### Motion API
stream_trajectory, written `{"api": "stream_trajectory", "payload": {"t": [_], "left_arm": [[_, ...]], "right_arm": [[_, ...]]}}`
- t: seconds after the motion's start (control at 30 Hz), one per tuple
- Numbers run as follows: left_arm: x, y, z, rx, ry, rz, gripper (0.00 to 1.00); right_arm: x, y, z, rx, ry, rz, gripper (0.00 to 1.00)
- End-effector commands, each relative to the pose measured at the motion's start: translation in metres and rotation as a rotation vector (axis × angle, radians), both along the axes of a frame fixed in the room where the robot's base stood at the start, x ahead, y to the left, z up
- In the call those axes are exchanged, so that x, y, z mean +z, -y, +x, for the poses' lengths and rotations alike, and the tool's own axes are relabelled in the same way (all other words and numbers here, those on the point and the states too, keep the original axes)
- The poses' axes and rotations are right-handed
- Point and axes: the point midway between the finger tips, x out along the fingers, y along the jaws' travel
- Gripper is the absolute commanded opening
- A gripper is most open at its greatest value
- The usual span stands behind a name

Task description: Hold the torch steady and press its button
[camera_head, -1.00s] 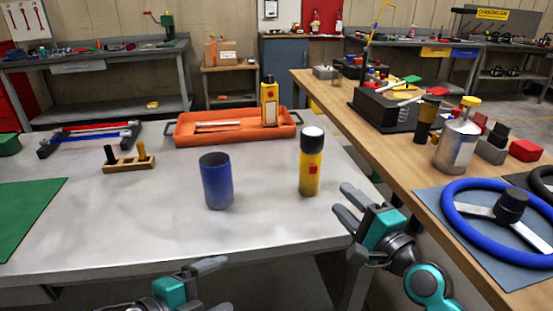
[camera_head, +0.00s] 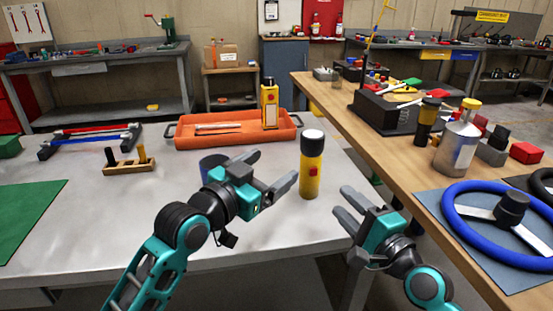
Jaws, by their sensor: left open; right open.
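The torch (camera_head: 311,172) stands upright on the grey table, a yellow cylinder with a black collar and white top. Its red button (camera_head: 313,172) faces me. My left gripper (camera_head: 273,171) is open and empty, just left of the torch, its fingers pointing toward it. I see a gap between the near fingertip and the torch, but cannot tell the depth. My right gripper (camera_head: 350,207) is open and empty at the table's right edge, to the right of and nearer than the torch.
A blue cup (camera_head: 209,166) stands partly hidden behind my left gripper. An orange tray (camera_head: 190,139) with a yellow device (camera_head: 269,105) lies behind. A wooden peg block (camera_head: 128,167) and green mat (camera_head: 28,215) are left. A wooden bench (camera_head: 372,141) borders the right.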

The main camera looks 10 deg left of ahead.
Motion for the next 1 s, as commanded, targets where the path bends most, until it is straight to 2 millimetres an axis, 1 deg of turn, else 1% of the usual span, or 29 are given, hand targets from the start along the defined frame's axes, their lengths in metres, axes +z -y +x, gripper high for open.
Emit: {"api": "stream_trajectory", "payload": {"t": [0.03,0.13,0.37,0.47,0.8,1.0], "left_arm": [[0.006,0.005,0.004,-0.001,-0.02,-0.05,0.85],[0.013,0.012,0.009,-0.007,-0.049,-0.116,0.85],[0.018,0.02,0.019,-0.012,-0.072,-0.16,0.85],[0.018,0.027,0.031,-0.013,-0.071,-0.159,0.85],[0.018,0.056,0.079,-0.013,-0.071,-0.157,0.85],[0.017,0.07,0.103,-0.013,-0.07,-0.155,0.85]], "right_arm": [[0.0,0.0,0.0,0.0,0.0,0.0,0.43],[0.0,0.0,0.0,0.0,0.0,0.0,0.43],[0.0,0.0,0.0,0.0,0.0,0.0,0.43],[0.0,0.0,0.0,0.0,0.0,0.0,0.43],[0.0,0.0,0.0,0.0,0.0,0.0,0.43],[0.0,0.0,0.0,0.0,0.0,0.0,0.43]]}}
